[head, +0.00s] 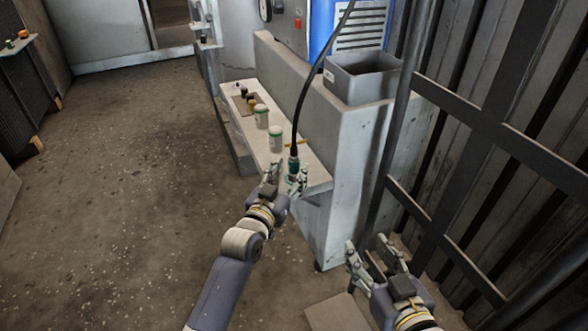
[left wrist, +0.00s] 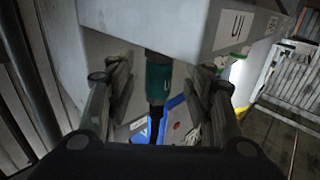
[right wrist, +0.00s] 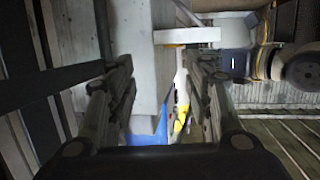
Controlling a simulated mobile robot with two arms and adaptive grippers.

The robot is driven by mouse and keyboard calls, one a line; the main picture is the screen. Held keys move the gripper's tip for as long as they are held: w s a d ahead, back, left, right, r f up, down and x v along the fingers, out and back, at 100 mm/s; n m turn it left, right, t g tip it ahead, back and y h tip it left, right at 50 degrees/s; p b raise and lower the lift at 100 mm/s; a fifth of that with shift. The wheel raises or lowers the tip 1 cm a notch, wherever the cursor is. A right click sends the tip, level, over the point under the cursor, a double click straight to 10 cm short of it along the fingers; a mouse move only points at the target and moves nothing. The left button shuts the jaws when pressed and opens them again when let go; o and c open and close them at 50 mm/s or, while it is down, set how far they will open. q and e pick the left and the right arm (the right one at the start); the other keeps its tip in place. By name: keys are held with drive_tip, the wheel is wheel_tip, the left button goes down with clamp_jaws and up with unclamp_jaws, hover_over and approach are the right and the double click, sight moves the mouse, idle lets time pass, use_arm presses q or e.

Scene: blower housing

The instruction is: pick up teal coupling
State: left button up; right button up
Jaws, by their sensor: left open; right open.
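The teal coupling (head: 293,166) is at the lower end of a black hose (head: 301,95), by the near end of the pale ledge. My left gripper (head: 287,177) is open, with its fingers around the coupling. In the left wrist view the coupling (left wrist: 158,76) shows between the two open fingers, with a gap on each side. Whether the coupling rests on the ledge or hangs is hard to tell. My right gripper (head: 367,252) is open and empty, low in front of the railing and away from the coupling. The right wrist view shows nothing between its fingers.
The ledge (head: 312,172) carries white-green cylinders (head: 275,137) and small dark and yellow parts farther back. A grey open bin (head: 362,76) stands on the wall above, beside a blue housing (head: 322,25). Metal railing (head: 470,120) stands at right. The floor at left is clear.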

use_arm(q)
drive_tip(key=x, duration=0.2)
drive_tip(key=shift+w+d+b, duration=0.15)
drive_tip(key=shift+w+b, duration=0.15)
drive_tip(key=shift+b, duration=0.1)
drive_tip(key=shift+r, duration=0.1)
use_arm(e)
drive_tip(key=r+t, duration=0.2)
drive_tip(key=r, duration=0.1)
drive_tip(key=w+a+r, duration=0.1)
drive_tip(key=shift+r+t+y, duration=0.4)
use_arm(q)
drive_tip(key=shift+c, duration=0.6)
clamp_jaws()
